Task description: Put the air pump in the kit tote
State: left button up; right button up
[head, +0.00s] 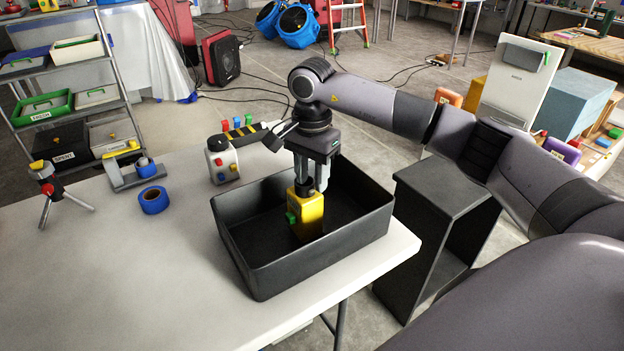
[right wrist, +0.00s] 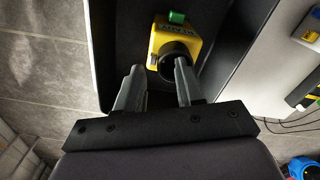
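The yellow air pump (head: 309,217) has a black top and a green part on its side. It stands upright inside the black kit tote (head: 268,283), which sits on the white table. My right gripper (head: 312,186) points down into the tote just over the pump's top. In the right wrist view the two fingers (right wrist: 157,80) are apart, with the pump (right wrist: 164,33) just past their tips and a gap on the left side. The right fingertip overlaps the pump's black top, so contact there is unclear. My left gripper is out of view.
On the white table (head: 150,260), left of the tote, are blue tape (head: 154,200), a tape dispenser (head: 131,172), a small tripod (head: 58,188) and a white button box (head: 222,160). A dark open stand (head: 440,225) is right of the tote. The table's front left is clear.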

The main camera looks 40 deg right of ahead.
notch_tip(320, 180, up, 11)
dwell(0.3)
jog(key=shift+f, duration=0.15)
dwell(0.3)
